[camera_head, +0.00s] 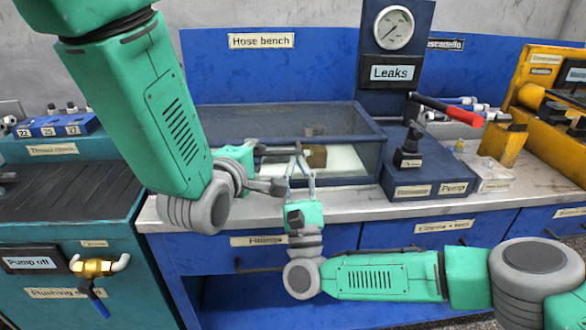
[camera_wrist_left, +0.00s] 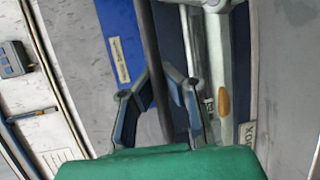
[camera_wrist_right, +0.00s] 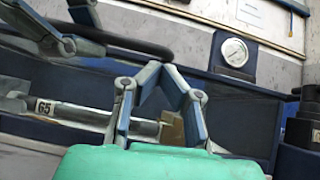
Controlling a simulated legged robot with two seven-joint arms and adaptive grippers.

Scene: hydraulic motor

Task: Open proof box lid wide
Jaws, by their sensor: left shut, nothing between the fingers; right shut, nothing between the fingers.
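The proof box (camera_head: 368,160) is a blue-framed case with clear walls on the bench. Its top frame (camera_head: 330,140) looks flat and level, so the lid appears down; a small gap cannot be ruled out. A dark handle bar (camera_wrist_right: 135,42) runs along its front. My left gripper (camera_head: 277,170) is at the front left of the box, shut and empty, its fingers close around or beside the bar in the left wrist view (camera_wrist_left: 157,76); contact is unclear. My right gripper (camera_head: 298,153) points up before the box front, shut and empty, its tips together (camera_wrist_right: 155,70).
A gauge panel (camera_head: 392,60) labelled Leaks stands behind the box's right end. A blue pump block (camera_head: 430,170) with a red-handled lever (camera_head: 450,108) stands right of the box. Inside the box lies a brass fitting (camera_head: 317,157). Drawers (camera_head: 420,236) are below the bench.

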